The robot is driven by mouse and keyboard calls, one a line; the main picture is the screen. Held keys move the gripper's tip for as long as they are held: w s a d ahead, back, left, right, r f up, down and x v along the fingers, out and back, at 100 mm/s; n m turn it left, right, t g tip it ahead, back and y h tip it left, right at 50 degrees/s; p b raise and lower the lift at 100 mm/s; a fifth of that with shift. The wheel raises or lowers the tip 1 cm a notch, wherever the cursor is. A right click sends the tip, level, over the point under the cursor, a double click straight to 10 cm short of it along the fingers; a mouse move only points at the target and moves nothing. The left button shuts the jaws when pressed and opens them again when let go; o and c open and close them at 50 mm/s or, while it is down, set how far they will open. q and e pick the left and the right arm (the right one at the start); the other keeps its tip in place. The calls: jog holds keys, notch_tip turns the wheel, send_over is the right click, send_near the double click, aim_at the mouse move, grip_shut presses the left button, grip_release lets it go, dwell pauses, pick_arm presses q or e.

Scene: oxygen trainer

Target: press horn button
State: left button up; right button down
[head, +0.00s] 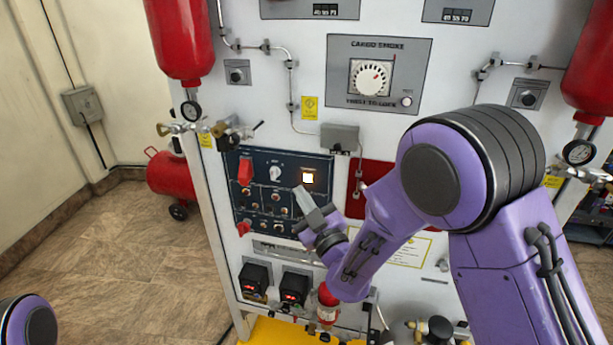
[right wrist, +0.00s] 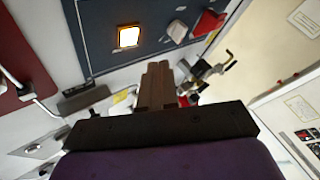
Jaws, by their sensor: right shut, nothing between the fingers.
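A dark blue control panel (head: 262,207) is mounted on the white front of the trainer. It carries a lit square button (head: 308,178), a white rotary knob (head: 275,173), a red switch cover (head: 245,170) and several small switches. No horn label is readable, so I cannot tell which control is the horn button. My right gripper (head: 306,199) is shut and empty in front of the panel's right part, its tips just below the lit button in the picture. The right wrist view shows the shut fingers (right wrist: 158,84) and the lit button (right wrist: 128,37) up and left, apart from them. My left gripper is out of view.
A cargo smoke panel with a dial (head: 370,78) is above. A grey box (head: 340,137) and a dark red plate (head: 355,205) sit close by the control panel. Red cylinders (head: 182,40) flank the trainer. Black boxes with red displays (head: 295,289) are below.

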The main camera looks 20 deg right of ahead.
aim_at(308, 178)
jog(key=shift+w+d+b, duration=0.15)
jog(key=shift+w+d, duration=0.25)
jog(key=shift+w, duration=0.2)
jog(key=shift+w+d+b, duration=0.15)
jog(key=shift+w+d, duration=0.25)
jog(key=shift+w, duration=0.2)
jog(key=shift+w+d, duration=0.1)
dwell(1.1)
jog(key=shift+w+d, duration=0.1)
jog(key=shift+w, duration=0.05)
jog(key=shift+w+d+b, duration=0.25)
jog(key=shift+w+b, duration=0.05)
jog(key=shift+b, duration=0.05)
dwell(0.7)
jog(key=shift+a, duration=0.1)
jog(key=shift+s+a, duration=0.4)
jog(key=shift+s, duration=0.25)
